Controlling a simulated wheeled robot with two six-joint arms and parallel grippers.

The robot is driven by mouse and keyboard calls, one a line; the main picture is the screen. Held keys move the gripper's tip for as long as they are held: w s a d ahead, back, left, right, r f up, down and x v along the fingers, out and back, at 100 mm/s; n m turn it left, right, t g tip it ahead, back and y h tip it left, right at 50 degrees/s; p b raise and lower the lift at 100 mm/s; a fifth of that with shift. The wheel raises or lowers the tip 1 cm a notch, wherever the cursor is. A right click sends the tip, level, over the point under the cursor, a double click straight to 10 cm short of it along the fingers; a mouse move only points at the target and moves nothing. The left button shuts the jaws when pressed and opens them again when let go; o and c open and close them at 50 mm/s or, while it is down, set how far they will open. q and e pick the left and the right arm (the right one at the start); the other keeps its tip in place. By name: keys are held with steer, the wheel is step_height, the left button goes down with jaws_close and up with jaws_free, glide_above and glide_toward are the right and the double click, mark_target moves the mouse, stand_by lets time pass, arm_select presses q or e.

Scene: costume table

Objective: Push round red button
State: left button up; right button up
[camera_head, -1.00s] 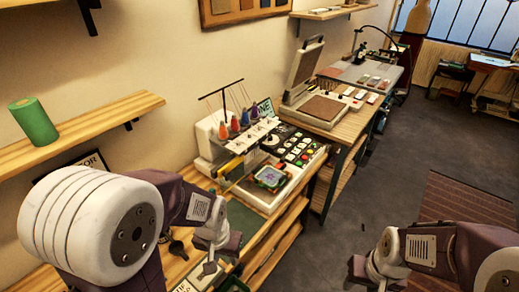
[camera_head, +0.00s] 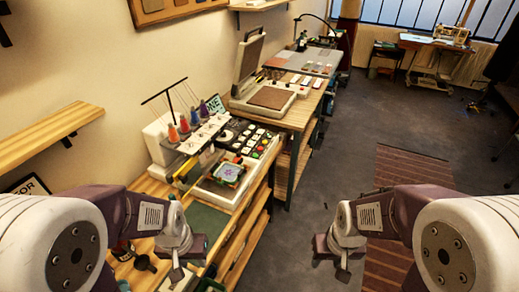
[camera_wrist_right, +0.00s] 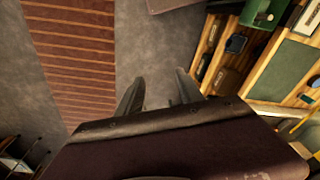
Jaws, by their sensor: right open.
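An embroidery machine with colored thread cones (camera_head: 185,125) stands on the wooden workbench along the wall. Its dark control panel (camera_head: 240,135) carries several small buttons. My right gripper (camera_head: 340,262) is over the floor right of the bench. It is open and empty in the right wrist view (camera_wrist_right: 158,92).
A heat press (camera_head: 262,95) stands on a further table beyond the machine. A wall shelf (camera_head: 50,135) is at the left. A striped rug (camera_head: 400,170) lies on the right. The grey floor (camera_head: 330,170) between bench and rug is clear.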

jaws_close()
stand_by(1.8)
